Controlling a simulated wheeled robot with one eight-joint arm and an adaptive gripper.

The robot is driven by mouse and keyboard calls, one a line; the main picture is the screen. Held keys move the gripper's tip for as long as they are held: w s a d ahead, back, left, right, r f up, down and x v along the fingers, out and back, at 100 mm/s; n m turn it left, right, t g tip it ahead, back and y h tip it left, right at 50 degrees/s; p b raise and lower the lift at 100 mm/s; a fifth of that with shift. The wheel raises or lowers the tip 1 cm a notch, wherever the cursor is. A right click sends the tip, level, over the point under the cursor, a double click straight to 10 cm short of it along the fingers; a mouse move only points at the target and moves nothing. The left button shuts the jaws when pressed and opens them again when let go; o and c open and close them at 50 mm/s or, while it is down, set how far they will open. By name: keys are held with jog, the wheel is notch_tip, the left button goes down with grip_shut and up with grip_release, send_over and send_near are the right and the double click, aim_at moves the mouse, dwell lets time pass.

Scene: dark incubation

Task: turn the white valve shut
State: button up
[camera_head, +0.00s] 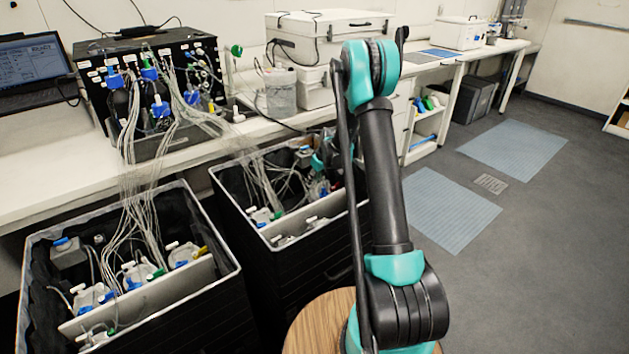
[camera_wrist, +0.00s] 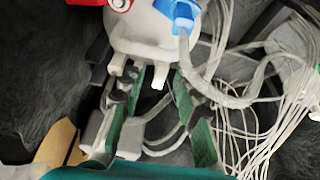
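In the wrist view, a white bottle cap (camera_wrist: 150,28) carries a red valve (camera_wrist: 120,4), a blue valve (camera_wrist: 181,14) and a white valve (camera_wrist: 160,74) pointing down at the cap's lower edge. My gripper (camera_wrist: 153,84) is open, with its two green-padded fingers spread apart. The white valve's stub lies between the fingertips in the picture; a gap shows on both sides, and I cannot tell its depth from the tips. In the head view, my gripper reaches down into the right black bin (camera_head: 300,285), mostly hidden behind my arm.
Thin clear tubes (camera_wrist: 285,110) hang to the right of my gripper, and a thicker tube passes close to the right finger. The left black bin (camera_head: 205,315) holds several capped bottles. A black control box (camera_head: 175,50) and laptop (camera_head: 32,68) stand on the white bench.

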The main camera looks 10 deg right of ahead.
grip_shut()
jog(key=shift+m, duration=0.3)
jog(key=m, duration=0.2)
jog(key=m+t+h, duration=0.1)
jog(key=shift+s+a+m+h, duration=0.1)
jog(key=shift+a+m+h, duration=0.1)
jog(key=shift+m+h, duration=0.15)
jog(key=m, duration=0.2)
jog(key=m+h, duration=0.1)
jog(key=m, duration=0.1)
jog(key=shift+a+m+h, duration=0.15)
jog(key=shift+m+h, duration=0.1)
jog(key=m+h, duration=0.1)
jog(key=m, duration=0.3)
jog(key=shift+a+m+g+h, duration=0.1)
jog(key=shift+m+g+h, duration=0.2)
jog(key=shift+g+h, duration=0.1)
jog(key=m, duration=0.2)
jog(key=m+g+h, duration=0.1)
jog(key=m, duration=0.1)
jog(key=shift+w+a, duration=0.1)
jog(key=shift+w, duration=0.1)
jog(key=shift+m, duration=0.3)
